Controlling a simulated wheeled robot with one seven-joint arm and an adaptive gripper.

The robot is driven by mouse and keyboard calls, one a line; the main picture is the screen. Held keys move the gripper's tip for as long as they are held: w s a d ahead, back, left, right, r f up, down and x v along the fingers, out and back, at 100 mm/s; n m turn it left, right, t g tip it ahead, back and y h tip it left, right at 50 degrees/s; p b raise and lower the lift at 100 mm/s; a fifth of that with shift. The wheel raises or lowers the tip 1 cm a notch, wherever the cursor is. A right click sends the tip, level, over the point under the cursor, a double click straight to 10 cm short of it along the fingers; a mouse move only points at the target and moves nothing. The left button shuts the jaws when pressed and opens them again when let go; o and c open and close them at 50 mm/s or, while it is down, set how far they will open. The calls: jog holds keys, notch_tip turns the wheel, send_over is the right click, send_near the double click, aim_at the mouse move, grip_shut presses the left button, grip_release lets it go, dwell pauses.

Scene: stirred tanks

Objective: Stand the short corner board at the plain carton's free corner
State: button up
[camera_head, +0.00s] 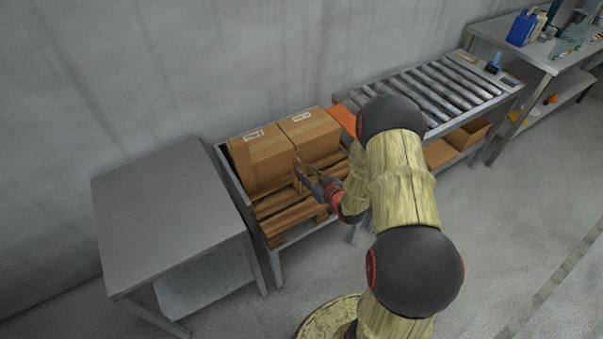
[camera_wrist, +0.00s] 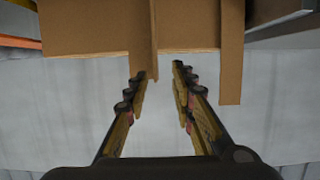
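Two brown cartons stand side by side on a slatted wooden pallet, the left carton (camera_head: 254,160) and the right carton (camera_head: 318,136); I cannot tell which is the plain one. A thin upright brown board (camera_head: 298,177) shows near the left carton's front right corner, beside my gripper (camera_head: 306,177). In the wrist view a folded corner board (camera_wrist: 145,40) lies against a carton face (camera_wrist: 85,30); a second strip (camera_wrist: 231,65) reaches further down. My gripper (camera_wrist: 160,73) is open, its fingertips apart near the folded board's lower end. I cannot tell whether they touch it.
An empty grey table (camera_head: 165,215) stands left of the pallet stand. A roller conveyor (camera_head: 430,90) is at the right, with an orange piece (camera_head: 342,118) at its near end and open cartons (camera_head: 455,140) below. A bench with bottles (camera_head: 521,28) stands beyond. The wall is close behind.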

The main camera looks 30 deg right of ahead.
aim_at(300, 165)
jog(key=x, duration=0.2)
jog(key=b+x, duration=0.1)
jog(key=x, duration=0.1)
jog(key=b+x, duration=0.1)
jog(key=shift+w+d+f, duration=0.25)
jog(key=shift+w, duration=0.4)
jog(key=shift+c, duration=0.9)
jog(key=c, duration=0.4)
grip_shut()
